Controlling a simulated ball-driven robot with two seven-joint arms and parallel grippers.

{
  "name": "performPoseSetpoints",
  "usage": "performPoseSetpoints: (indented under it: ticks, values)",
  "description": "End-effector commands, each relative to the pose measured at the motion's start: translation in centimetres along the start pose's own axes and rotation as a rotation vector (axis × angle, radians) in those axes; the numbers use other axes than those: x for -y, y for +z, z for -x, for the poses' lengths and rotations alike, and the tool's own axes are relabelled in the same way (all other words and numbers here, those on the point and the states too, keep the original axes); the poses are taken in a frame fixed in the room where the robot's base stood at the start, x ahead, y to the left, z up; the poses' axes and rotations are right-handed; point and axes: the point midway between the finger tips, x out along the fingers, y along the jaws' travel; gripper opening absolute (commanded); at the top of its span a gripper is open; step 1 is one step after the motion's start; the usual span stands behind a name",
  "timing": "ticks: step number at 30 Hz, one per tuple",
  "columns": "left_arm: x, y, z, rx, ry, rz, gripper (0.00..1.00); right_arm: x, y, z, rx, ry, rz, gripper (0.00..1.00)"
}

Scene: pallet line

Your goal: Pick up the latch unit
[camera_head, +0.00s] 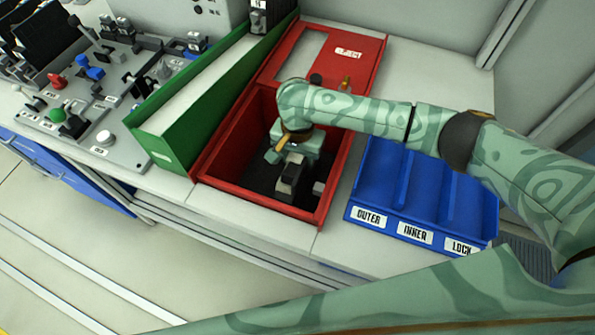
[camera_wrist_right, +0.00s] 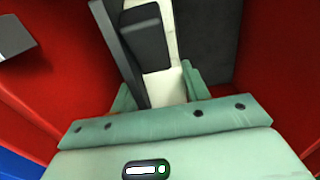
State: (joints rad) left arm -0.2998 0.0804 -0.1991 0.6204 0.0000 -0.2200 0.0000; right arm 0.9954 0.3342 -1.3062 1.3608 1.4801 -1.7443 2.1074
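In the right wrist view, dark upright pieces (camera_wrist_right: 148,38) and a pale strip (camera_wrist_right: 163,88) lie in line with the fingers. My right gripper (camera_head: 283,153) reaches down into the bin, right beside the dark block. Its fingers (camera_wrist_right: 158,88) stand apart with the part between them. I cannot tell whether they press on it. My left gripper is not in view.
The red bin (camera_head: 219,153) has close walls around the gripper. A small grey piece (camera_head: 319,188) lies in it, near its right wall. A green divider (camera_head: 165,150) stands left. A blue tray (camera_head: 373,193) labelled OUTER, INNER, LOCK stands right. A fixture board (camera_head: 110,135) is far left.

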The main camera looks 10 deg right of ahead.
Motion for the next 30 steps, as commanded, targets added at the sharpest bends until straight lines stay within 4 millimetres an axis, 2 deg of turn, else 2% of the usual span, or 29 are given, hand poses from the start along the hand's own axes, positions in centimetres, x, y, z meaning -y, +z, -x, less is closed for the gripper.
performPoseSetpoints:
  ticks: [1, 3, 4, 12, 17, 23, 30]
  values:
    - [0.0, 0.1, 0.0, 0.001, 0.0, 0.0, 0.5, 0.0, 0.0, 0.0, 0.0, 0.001, 0.0, 0.25]
    - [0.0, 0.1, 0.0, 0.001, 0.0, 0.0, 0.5, 0.0, 0.0, 0.0, 0.0, 0.001, 0.0, 0.05]
    - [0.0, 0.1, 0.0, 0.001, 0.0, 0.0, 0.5, 0.0, 0.0, 0.0, 0.0, 0.001, 0.0, 0.0]
    - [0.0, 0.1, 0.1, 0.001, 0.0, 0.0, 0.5, 0.0, 0.0, 0.1, 0.0, 0.0, 0.0, 0.0]
    - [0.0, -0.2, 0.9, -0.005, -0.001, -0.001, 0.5, 0.0, 0.0, 1.4, -0.001, -0.002, 0.0, 0.0]
    - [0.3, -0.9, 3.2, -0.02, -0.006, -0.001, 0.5, 0.1, -0.1, 5.4, -0.004, -0.005, 0.0, 0.0]
    - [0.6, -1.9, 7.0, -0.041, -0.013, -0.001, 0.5, 0.1, -0.1, 12.1, -0.005, -0.005, 0.0, 0.0]
